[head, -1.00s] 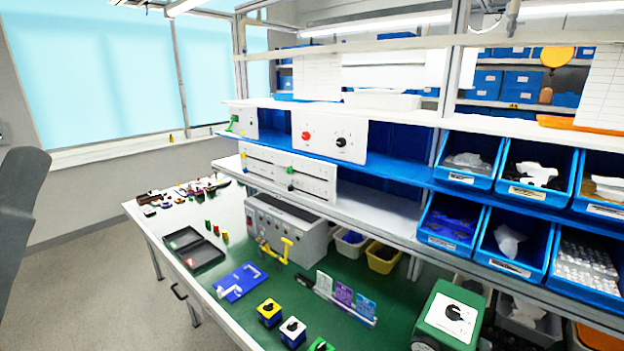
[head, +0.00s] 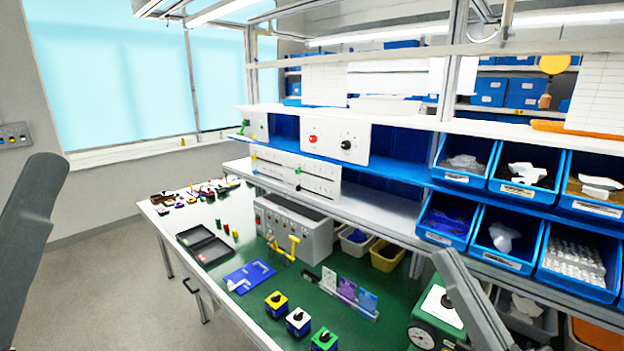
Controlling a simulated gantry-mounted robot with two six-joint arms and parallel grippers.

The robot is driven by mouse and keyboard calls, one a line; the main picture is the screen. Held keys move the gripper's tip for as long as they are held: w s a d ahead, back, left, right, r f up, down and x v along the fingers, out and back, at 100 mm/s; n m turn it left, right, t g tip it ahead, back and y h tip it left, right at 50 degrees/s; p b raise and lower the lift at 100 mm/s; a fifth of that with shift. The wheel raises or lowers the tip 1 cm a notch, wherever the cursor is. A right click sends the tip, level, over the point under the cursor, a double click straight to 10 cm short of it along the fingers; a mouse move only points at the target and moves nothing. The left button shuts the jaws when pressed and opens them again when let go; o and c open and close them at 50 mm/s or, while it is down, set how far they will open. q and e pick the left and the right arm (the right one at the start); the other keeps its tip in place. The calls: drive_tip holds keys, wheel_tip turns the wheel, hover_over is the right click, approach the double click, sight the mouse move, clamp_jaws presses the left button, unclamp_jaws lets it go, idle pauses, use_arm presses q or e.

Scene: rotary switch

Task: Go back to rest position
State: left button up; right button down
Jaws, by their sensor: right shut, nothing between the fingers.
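A grey link of my right arm (head: 470,300) stands at the lower right, in front of part of the green box (head: 420,318) with a white face and black dial. A dark part of my right gripper (head: 465,346) shows at the bottom edge; it is shut and empty, touching nothing that I can make out. A grey link of my left arm (head: 30,235) rises at the left edge; the left gripper is out of view. Rotary switch blocks in yellow (head: 277,304), white (head: 298,321) and green (head: 324,340) stand on the green bench mat (head: 365,330).
A shelf holds a white panel with red and black knobs (head: 335,140). Blue bins (head: 500,244) fill the right side. A grey power unit (head: 290,230), blue plate (head: 250,277) and black tray (head: 205,247) are on the bench. Floor to the left (head: 110,290) is clear.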

drive_tip(key=s+d+r+m+t+h, duration=0.15)
drive_tip(key=s+r+t+h, duration=0.35)
drive_tip(key=s+r, duration=0.65)
drive_tip(key=w+d+r+p, duration=0.1)
drive_tip(key=r+p, duration=1.2)
drive_tip(key=w+r+m+h+p, duration=0.1)
drive_tip(key=w+r+p, duration=0.1)
drive_tip(key=r+p, duration=1.1)
drive_tip(key=shift+d+r+g, duration=0.3)
drive_tip(key=shift+d+r, duration=0.05)
drive_tip(key=shift+r, duration=0.35)
